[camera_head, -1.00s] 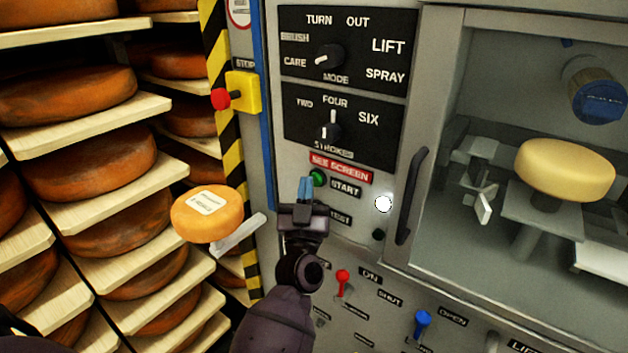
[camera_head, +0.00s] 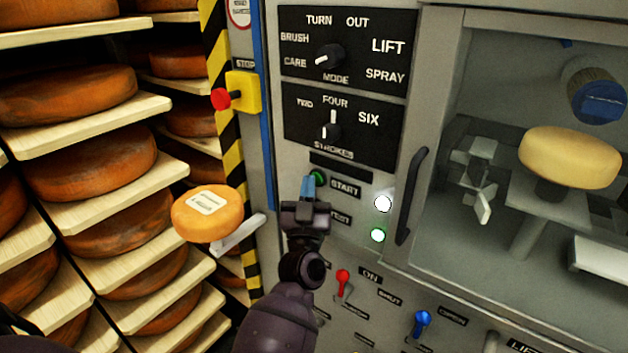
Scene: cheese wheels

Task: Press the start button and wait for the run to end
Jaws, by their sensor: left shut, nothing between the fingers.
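The green start button (camera_head: 319,177) sits left of the START label on the grey machine panel. My left gripper (camera_head: 309,187) is shut and empty, its blue fingertips at the button's lower left edge and covering part of it. I cannot tell whether they are pressing it. A green lamp (camera_head: 377,235) and a white lamp (camera_head: 383,203) are lit. The display strip (camera_head: 340,167) above the button is dark. The mode knob (camera_head: 329,57) points to CARE and the strokes knob (camera_head: 332,129) to FOUR. A pale cheese wheel (camera_head: 569,157) is on its support inside the chamber. My right gripper is out of view.
A yellow stop box with a red button (camera_head: 221,99) is on the left. An orange cheese (camera_head: 207,213) with a label sits on a small arm. Red (camera_head: 343,276) and blue (camera_head: 422,322) levers are below. Shelves of cheese wheels fill the left.

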